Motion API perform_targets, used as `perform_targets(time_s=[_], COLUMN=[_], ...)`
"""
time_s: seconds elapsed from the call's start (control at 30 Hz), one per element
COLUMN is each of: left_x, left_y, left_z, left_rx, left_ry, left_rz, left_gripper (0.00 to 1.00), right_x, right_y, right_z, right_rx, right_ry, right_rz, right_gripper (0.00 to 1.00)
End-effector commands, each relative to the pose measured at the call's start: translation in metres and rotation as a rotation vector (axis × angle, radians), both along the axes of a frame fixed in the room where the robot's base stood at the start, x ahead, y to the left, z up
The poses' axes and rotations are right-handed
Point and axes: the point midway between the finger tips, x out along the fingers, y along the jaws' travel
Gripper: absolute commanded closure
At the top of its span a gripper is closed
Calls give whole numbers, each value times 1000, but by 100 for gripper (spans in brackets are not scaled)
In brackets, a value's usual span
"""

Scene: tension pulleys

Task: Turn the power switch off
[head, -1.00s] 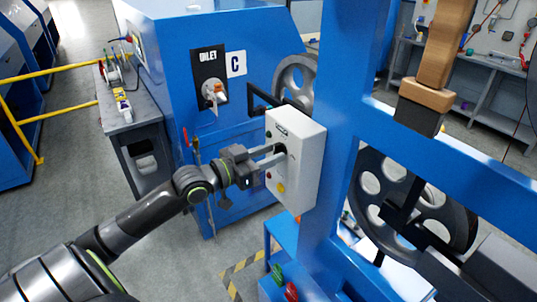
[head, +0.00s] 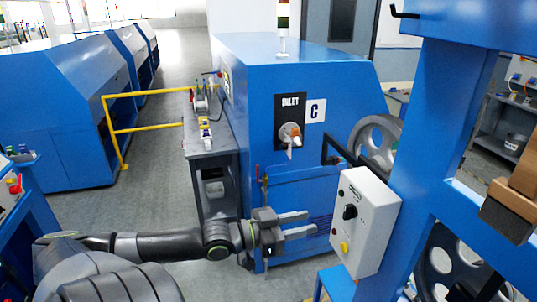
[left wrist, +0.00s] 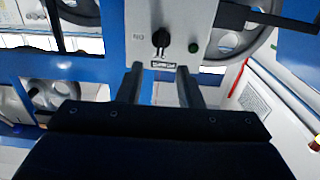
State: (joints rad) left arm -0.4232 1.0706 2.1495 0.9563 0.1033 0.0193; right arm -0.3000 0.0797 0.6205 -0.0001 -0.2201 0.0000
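A light grey control box (head: 372,235) is fixed to the blue frame in the head view. It bears a black rotary knob (head: 350,212) and a yellow button (head: 344,247). My left gripper (head: 312,224) is open and empty, its two fingers pointing at the box from the left, apart from the knob. In the left wrist view the knob (left wrist: 161,40) stands beyond my fingers (left wrist: 157,74), beside a green button (left wrist: 194,48). The knob's lettering is too small to read surely. My right gripper is out of view.
The blue machine (head: 240,80) marked C carries another rotary switch (head: 290,132). A blue upright (head: 425,140) stands behind the box. A brown block (head: 525,185) is at right. A yellow rail (head: 147,128) and grey bench (head: 205,140) are at left. Floor near the rail is clear.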

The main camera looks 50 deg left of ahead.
Motion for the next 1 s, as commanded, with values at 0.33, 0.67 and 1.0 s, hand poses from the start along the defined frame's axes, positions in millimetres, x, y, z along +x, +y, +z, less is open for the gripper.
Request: perform_targets(time_s=[0.33, 0.67, 1.0], left_x=[-35, -64, -70], left_y=[16, 28, 30], left_z=[-1, -2, -1], left_rx=[4, 2, 0], left_ry=[8, 6, 1], left_rz=[10, 7, 7], left_gripper=[67, 67, 67], right_x=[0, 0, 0], right_y=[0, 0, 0], right_z=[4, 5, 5], right_rx=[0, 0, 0], right_ry=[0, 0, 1], right_rz=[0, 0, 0], right_gripper=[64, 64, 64])
